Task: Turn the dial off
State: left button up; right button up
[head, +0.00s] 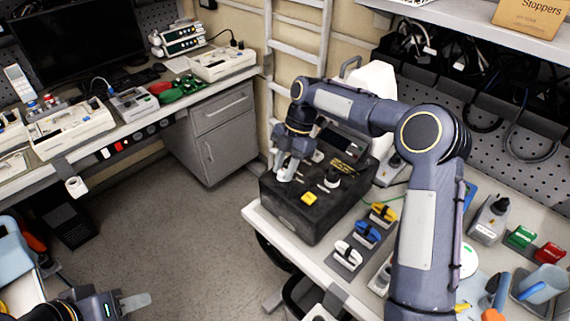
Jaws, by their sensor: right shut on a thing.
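A black box (293,219) stands on the right bench, with a yellow button (309,198) and a dark knob on a light base (332,179) on its top. My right gripper (284,177) points down onto the box's left top area, left of that knob. Its jaws are shut on a small part there, likely the dial, which the fingers mostly hide; its setting cannot be read. My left gripper (128,304) is low at the left, away from the box, with a pale finger showing. I cannot tell how far its jaws are apart.
Yellow, blue and white clips (367,232) sit on a holder right of the box. Green and red blocks (522,237) and a blue cup (543,284) stand farther right. A ladder-like rack (297,50) rises behind. The floor (190,235) between the benches is clear.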

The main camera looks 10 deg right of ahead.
dwell(0.4)
jog(key=o, duration=1)
jog(key=shift+c, duration=0.2)
jog(key=shift+r, duration=0.1)
jog(key=v, duration=0.7)
jog(key=shift+r+n+b, duration=0.3)
jog(key=shift+b, duration=0.05)
